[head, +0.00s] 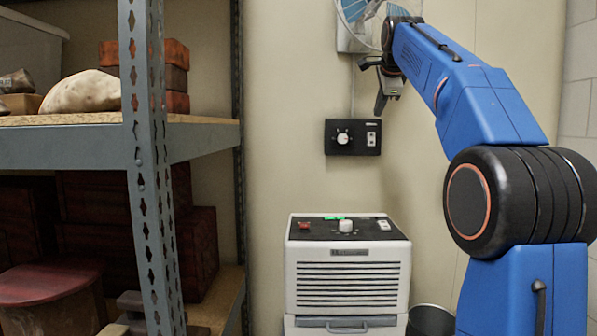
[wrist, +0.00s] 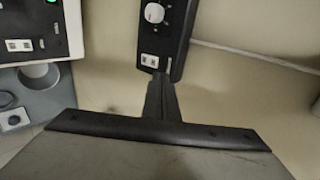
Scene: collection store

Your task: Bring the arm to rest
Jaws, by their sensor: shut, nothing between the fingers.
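My blue arm rises on the right of the head view and bends over to the upper middle. My gripper (head: 381,103) hangs at its end, in front of the wall and above the black control box. In the wrist view my gripper (wrist: 160,82) is shut, with nothing between its fingers. Its fingertips overlap the lower end of the black control box (wrist: 166,35) in that picture; I cannot tell the distance. The box (head: 352,137) has a white knob and a small white switch plate.
A white dehumidifier-like unit (head: 347,280) with a dark top panel stands below the box. A bin (head: 431,320) is beside it. A metal shelf (head: 60,145) with boxes and a pale rounded object (head: 82,92) fills the left. A fan (head: 357,12) hangs behind my wrist.

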